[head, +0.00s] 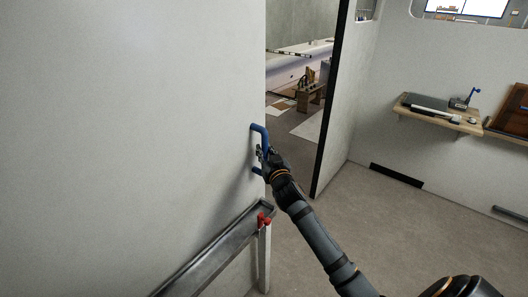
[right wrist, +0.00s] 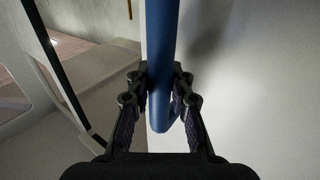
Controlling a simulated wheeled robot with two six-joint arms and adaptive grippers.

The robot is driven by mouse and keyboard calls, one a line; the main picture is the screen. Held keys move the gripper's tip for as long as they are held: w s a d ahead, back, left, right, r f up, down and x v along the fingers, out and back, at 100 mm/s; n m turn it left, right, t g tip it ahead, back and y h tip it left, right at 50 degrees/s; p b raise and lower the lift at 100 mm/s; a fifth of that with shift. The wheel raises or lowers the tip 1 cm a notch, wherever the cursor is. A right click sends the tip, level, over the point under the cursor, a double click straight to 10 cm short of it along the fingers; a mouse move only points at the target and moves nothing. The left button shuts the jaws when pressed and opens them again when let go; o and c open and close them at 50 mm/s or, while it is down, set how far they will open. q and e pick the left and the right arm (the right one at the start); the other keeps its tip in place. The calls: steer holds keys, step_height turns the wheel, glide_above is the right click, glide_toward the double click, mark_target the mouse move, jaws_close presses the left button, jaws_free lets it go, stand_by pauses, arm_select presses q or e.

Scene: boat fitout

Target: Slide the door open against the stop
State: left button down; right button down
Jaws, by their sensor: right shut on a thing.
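The sliding door (head: 135,120) is a large pale panel filling the left of the head view. Its right edge stands apart from the dark-edged jamb (head: 331,110), and a room shows through the gap. A blue bar handle (head: 259,129) sits upright near the door's right edge. My right gripper (head: 262,155) is at the handle. In the right wrist view the fingers (right wrist: 160,85) are closed on both sides of the blue bar (right wrist: 162,40), near its lower end. The stop cannot be made out. My left gripper is not in view.
A grey metal rail or tray (head: 215,250) with a red part (head: 263,220) at its end stands below the handle, close to my right arm. A wall shelf (head: 440,119) with tools is at the right. The floor between is clear.

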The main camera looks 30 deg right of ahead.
steer(key=shift+s+f, duration=0.1)
steer(key=shift+f, duration=0.25)
steer(key=c, duration=1.5)
jaws_free()
steer(key=o, duration=0.3)
steer(key=shift+a+r, duration=0.15)
steer(key=shift+r, duration=0.15)
steer(key=shift+s, duration=0.1)
steer(key=s, duration=0.4)
steer(key=s+a, duration=0.1)
steer(key=s, duration=0.2)
steer(key=s+a, duration=0.1)
steer(key=s, duration=0.3)
steer(key=shift+s+a, duration=0.15)
steer(key=shift+s, duration=0.2)
